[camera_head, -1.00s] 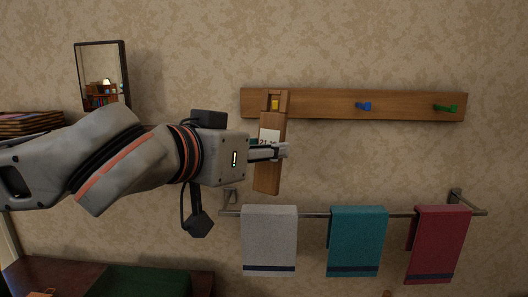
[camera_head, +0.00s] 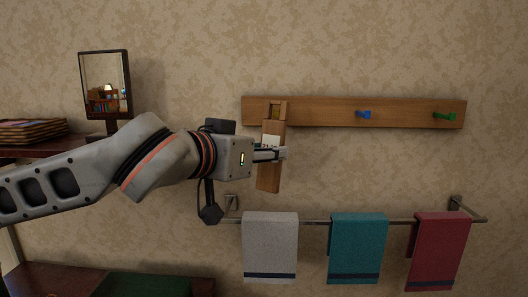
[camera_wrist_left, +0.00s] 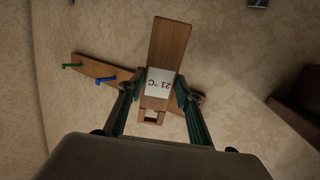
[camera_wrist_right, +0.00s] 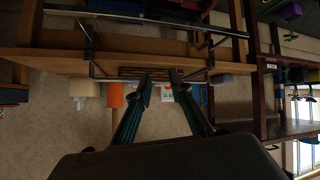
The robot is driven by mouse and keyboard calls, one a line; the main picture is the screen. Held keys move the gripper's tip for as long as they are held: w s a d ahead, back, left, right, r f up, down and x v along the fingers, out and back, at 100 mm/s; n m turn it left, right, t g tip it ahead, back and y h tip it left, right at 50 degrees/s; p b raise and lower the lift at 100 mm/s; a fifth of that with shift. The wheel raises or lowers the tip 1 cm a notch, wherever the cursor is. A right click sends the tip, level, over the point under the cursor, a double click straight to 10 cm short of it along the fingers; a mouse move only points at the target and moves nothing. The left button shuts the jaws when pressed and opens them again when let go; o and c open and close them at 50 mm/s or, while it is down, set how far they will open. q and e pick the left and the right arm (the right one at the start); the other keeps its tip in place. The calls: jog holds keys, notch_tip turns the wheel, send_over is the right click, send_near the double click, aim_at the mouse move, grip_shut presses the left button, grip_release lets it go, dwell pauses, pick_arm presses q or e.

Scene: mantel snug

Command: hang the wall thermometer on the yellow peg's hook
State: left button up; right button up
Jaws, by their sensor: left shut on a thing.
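The wall thermometer (camera_head: 269,178) is a long wooden board with a white "21 °C" label and a square opening at its upper end. My left gripper (camera_head: 270,154) is shut on its middle and holds it nearly upright, slightly tilted, before the left end of the wooden peg rail (camera_head: 320,111). A dull yellow patch, the yellow peg (camera_head: 275,112), shows through the opening; whether its hook passes through cannot be told. In the left wrist view the fingers grip the thermometer (camera_wrist_left: 168,45) on both sides of the label. My right gripper (camera_wrist_right: 161,78) is open and apparently empty.
A blue peg (camera_head: 363,114) and a green peg (camera_head: 444,116) stick out farther right. Below, a towel bar (camera_head: 313,221) carries grey, teal and red towels. A framed mirror (camera_head: 104,85) stands at left.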

pick_arm(q)
jog(key=shift+w+f, duration=0.1)
jog(key=shift+w, duration=1.75)
jog(key=shift+w+f+p, duration=0.3)
jog(key=shift+w+f, duration=0.2)
jog(key=shift+w, duration=0.15)
jog(key=shift+f, duration=0.1)
pick_arm(e)
jog(key=shift+s+f, duration=0.15)
pick_arm(q)
jog(key=o, duration=1.2)
pick_arm(e)
jog(key=shift+r, duration=0.2)
